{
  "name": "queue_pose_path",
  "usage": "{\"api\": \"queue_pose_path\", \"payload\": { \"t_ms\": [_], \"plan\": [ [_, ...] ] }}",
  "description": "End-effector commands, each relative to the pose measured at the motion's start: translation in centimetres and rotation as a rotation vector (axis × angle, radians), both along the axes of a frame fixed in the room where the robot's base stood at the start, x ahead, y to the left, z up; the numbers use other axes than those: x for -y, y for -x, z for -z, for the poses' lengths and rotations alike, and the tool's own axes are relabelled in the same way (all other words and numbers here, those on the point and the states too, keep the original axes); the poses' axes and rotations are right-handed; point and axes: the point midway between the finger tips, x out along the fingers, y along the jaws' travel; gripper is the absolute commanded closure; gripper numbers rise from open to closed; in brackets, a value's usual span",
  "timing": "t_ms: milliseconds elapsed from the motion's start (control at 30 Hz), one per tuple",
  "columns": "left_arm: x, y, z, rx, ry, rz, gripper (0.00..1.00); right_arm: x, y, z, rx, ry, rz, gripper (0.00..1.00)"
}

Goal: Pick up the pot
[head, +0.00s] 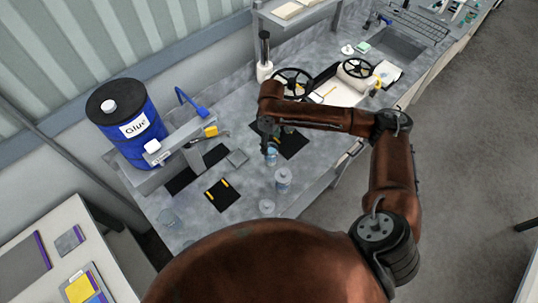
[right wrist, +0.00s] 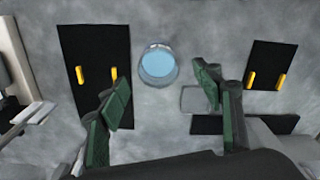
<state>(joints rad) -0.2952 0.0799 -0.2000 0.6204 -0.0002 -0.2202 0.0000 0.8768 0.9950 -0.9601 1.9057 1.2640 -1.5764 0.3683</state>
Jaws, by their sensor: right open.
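A round clear pot (right wrist: 158,66) with light blue contents stands on the grey worktop (right wrist: 175,125) in the right wrist view. It also shows as a small bluish vessel in the head view (head: 271,158), just below my right gripper (head: 267,137). In the right wrist view my right gripper (right wrist: 163,92) has its two green-padded fingers spread wide, with nothing between them. The pot lies beyond the fingertips, roughly centred across the gap, and appears untouched. My left gripper is in neither view.
Black mats with yellow strips (right wrist: 122,45) (right wrist: 271,52) lie on both sides of the pot. A clear jar (head: 283,178) stands close by in the head view. A blue glue drum (head: 142,143) sits at the left, and a machine with black handwheels (head: 357,68) stands behind.

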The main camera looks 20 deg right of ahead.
Motion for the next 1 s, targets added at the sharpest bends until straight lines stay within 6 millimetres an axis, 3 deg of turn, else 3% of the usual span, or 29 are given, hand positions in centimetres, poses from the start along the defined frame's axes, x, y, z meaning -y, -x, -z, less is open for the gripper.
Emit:
{"api": "queue_pose_path", "payload": {
  "t_ms": [100,267,567,700,933,1000],
  "plan": [
    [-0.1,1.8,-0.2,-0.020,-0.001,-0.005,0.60,0.0,-0.5,1.9,-0.007,0.000,0.002,0.40],
    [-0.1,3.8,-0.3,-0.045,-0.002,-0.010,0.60,-0.1,-0.9,3.1,-0.008,0.000,-0.001,0.40],
    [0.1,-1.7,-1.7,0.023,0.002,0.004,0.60,0.1,-0.7,7.0,-0.010,0.000,0.000,0.40],
    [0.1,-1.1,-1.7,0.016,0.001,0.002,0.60,0.1,-0.7,8.1,-0.008,0.001,-0.002,0.40],
    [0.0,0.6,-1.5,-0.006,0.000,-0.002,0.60,0.1,-0.7,8.3,-0.007,0.000,-0.002,0.40],
    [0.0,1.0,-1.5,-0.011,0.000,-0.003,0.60,0.1,-0.7,8.3,-0.007,0.000,-0.002,0.44]
  ]
}}
